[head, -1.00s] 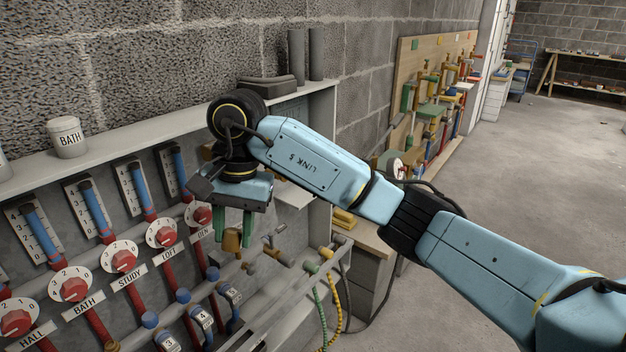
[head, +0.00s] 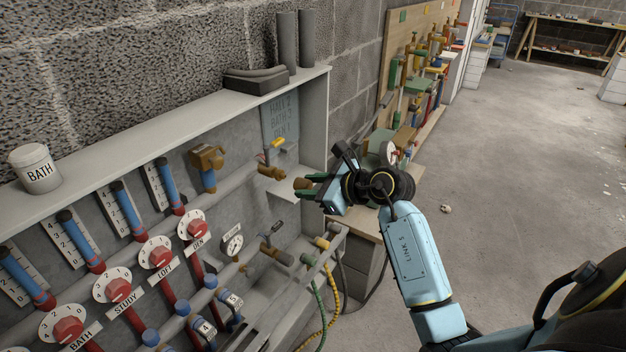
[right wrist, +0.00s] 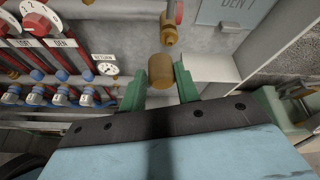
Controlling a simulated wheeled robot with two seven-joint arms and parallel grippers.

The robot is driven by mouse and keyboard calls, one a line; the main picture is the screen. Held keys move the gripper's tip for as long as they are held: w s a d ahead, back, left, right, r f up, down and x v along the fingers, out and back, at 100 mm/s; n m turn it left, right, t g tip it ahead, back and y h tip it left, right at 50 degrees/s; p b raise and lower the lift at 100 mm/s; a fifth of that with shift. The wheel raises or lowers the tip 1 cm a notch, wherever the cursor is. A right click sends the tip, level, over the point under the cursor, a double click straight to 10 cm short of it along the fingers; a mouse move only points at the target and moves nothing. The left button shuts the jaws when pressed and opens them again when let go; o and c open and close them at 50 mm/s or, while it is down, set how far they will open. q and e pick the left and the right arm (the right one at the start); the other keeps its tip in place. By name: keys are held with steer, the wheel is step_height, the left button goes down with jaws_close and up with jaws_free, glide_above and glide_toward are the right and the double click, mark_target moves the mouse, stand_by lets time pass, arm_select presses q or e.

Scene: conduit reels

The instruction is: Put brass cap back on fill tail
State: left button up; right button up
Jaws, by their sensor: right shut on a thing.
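The brass cap (head: 303,183) is a short tan-brown cylinder between the green fingers of my right gripper (head: 311,187). It also shows in the right wrist view (right wrist: 161,71), with a green finger on each side. My right gripper is shut on it and holds it in the air. The fill tail (head: 271,172) is a brass stub below a yellow lever, left of the cap in the head view. A visible gap separates them there. In the right wrist view, the brass stub (right wrist: 168,32) lies just beyond the cap. My left gripper is not in view.
The grey manifold cabinet carries red dials (head: 118,290), a round gauge (head: 232,244) and a brass valve (head: 207,160). A white BATH pot (head: 35,168) stands on the top shelf. Green and yellow hoses hang below. A tool board (head: 420,75) is behind my gripper.

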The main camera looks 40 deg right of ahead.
mark_target(296, 180)
steer(key=shift+w+d+f+m+t+h+b, duration=0.2)
steer(key=shift+w+f, duration=0.15)
steer(key=shift+w, duration=0.15)
steer(key=shift+w+d+f+m+t+h+b, duration=0.1)
steer(key=shift+w+d+f+m+h+b, duration=0.15)
steer(key=shift+w, duration=0.25)
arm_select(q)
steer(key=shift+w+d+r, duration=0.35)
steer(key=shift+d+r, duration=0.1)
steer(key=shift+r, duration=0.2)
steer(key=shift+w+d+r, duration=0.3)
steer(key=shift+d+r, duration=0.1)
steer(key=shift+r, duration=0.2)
arm_select(e)
steer(key=shift+w+a, duration=0.3)
steer(key=shift+w, duration=0.35)
steer(key=shift+w+a, duration=0.3)
steer(key=shift+w, duration=0.3)
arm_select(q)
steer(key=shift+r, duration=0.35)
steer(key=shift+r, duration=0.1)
arm_select(e)
steer(key=shift+w+a, duration=0.1)
steer(key=shift+w, duration=0.1)
arm_select(q)
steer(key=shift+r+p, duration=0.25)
steer(key=shift+p, duration=0.2)
arm_select(e)
steer(key=shift+r, duration=0.1)
